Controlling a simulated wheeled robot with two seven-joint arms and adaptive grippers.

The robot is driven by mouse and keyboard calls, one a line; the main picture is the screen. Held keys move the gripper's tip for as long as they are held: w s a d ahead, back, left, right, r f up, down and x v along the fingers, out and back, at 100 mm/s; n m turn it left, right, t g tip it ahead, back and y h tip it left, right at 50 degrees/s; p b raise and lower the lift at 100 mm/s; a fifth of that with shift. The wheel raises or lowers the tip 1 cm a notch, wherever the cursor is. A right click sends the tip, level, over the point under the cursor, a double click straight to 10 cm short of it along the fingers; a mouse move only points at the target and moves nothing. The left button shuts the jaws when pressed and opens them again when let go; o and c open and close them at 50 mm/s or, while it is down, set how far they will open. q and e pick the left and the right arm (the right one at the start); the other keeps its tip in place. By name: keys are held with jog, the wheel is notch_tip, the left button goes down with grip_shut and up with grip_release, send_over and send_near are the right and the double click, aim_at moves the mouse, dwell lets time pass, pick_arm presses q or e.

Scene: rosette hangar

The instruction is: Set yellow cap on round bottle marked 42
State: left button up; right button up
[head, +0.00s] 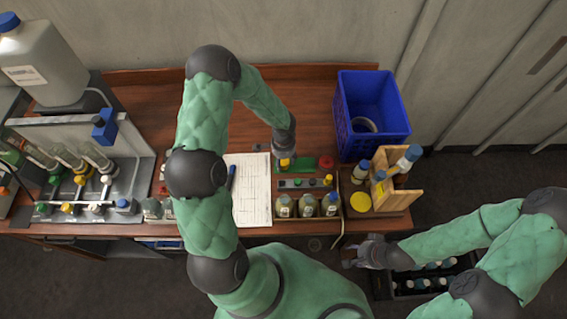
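My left gripper (284,154) points down over a green mat (305,164) on the wooden bench. A small yellow cap (284,162) shows right at its fingertips; whether the fingers are closed on it is too small to tell. In front of the mat, a grey rack holds several small coloured caps and a row of bottles: a left one (284,207), a middle one (307,206) and a right one (329,205). Their labels are too small to read, so I cannot tell which is marked 42. My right gripper (350,252) looks open and empty off the bench's front edge.
A red cap (326,162) lies on the mat's right. A blue crate (371,112) and a wooden bottle rack (398,187) stand at the right. A paper sheet (249,190) lies left of the rack. A dark crate of bottles (420,279) sits below the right arm.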

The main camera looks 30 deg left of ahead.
pick_arm(q)
jog(key=c, duration=0.5)
jog(key=shift+r+p, duration=0.65)
jog(key=shift+r, duration=0.35)
jog(key=shift+r, duration=0.1)
